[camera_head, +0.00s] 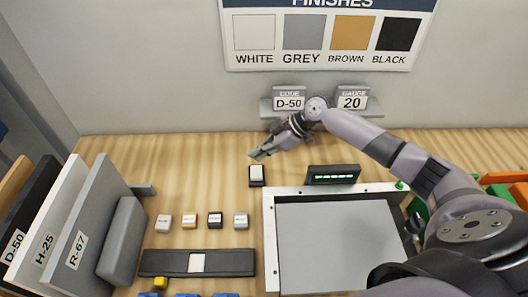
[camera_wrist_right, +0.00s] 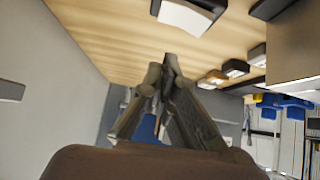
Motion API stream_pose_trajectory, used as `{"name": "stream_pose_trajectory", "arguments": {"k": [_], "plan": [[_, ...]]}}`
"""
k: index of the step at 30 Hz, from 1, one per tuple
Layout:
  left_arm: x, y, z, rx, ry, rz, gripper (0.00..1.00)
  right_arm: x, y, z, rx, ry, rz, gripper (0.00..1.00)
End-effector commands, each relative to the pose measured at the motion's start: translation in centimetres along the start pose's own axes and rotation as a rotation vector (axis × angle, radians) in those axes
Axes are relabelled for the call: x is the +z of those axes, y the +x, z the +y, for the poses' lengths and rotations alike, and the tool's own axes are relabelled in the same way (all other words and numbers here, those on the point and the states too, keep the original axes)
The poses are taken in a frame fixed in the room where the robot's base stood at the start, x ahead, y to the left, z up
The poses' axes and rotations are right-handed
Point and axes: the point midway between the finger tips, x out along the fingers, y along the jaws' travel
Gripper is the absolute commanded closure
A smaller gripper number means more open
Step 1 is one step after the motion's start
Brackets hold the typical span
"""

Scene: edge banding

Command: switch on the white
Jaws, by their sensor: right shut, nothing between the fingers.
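A switch with a white top on a black base (camera_head: 256,175) stands on the wooden table, left of the machine's back corner. A white-topped piece on a dark base (camera_wrist_right: 185,15) shows at the top of the right wrist view. My right gripper (camera_head: 257,154) is shut and empty, its tips just behind and above the switch, apart from it. Its fingertips meet in the right wrist view (camera_wrist_right: 171,68). Several small blocks with light tops, among them the leftmost (camera_head: 164,221), stand in a row in front. My left gripper is out of view.
A grey-topped machine (camera_head: 340,245) with a lit green display (camera_head: 333,175) stands right of the switch. A dark strip with a white square (camera_head: 197,263) lies in front of the blocks. Upright labelled panels (camera_head: 75,250) stand at left. A finishes poster (camera_head: 325,58) hangs behind.

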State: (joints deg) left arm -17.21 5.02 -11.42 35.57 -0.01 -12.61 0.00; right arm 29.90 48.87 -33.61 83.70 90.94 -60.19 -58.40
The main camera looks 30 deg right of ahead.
Motion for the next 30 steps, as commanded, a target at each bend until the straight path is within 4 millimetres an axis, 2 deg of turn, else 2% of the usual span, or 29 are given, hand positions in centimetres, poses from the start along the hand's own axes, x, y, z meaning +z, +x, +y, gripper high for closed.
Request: {"name": "stream_pose_trajectory", "arguments": {"k": [7,12,15,20,30], "plan": [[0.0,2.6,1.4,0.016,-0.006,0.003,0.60,0.4,-4.8,0.7,0.004,-0.002,-0.002,1.00],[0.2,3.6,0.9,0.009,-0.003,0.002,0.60,0.3,-7.8,1.0,0.003,-0.002,-0.002,1.00],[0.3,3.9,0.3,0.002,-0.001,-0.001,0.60,0.2,-9.0,1.2,0.002,0.000,-0.001,1.00],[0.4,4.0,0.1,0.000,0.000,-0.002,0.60,0.1,-9.9,1.2,0.001,0.000,0.000,1.00],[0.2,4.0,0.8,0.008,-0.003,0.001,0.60,0.1,-10.0,1.2,0.000,0.000,0.000,1.00]]}}
